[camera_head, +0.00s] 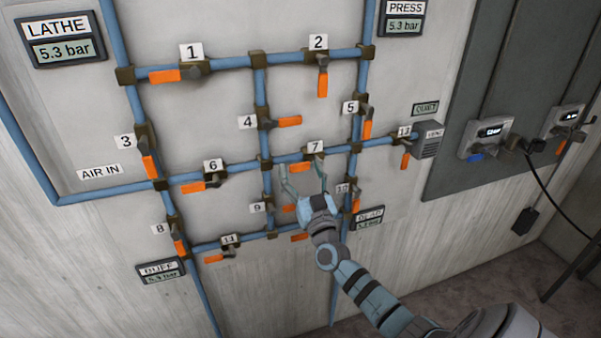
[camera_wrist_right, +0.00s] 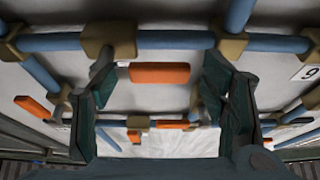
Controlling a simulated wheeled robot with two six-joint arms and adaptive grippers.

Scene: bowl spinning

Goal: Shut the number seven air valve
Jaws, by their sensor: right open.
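Valve 7 sits on the middle horizontal pipe under its label (camera_head: 314,147). Its orange handle (camera_head: 300,167) points left, about parallel to the pipe. My right gripper (camera_head: 303,168) is open and empty, its fingers reaching up at the handle, one near each end. In the right wrist view the orange handle (camera_wrist_right: 160,73) lies between the open fingers, beside the pipe, with the brown valve body (camera_wrist_right: 108,40) by the left finger. I cannot tell whether a finger touches the valve. My left gripper is not in view.
Valve 6's handle (camera_head: 193,187) is left on the same pipe. Valve 5's handle (camera_head: 367,129) and valve 10's handle (camera_head: 355,206) are to the right. The panel (camera_head: 215,105) above left is bare.

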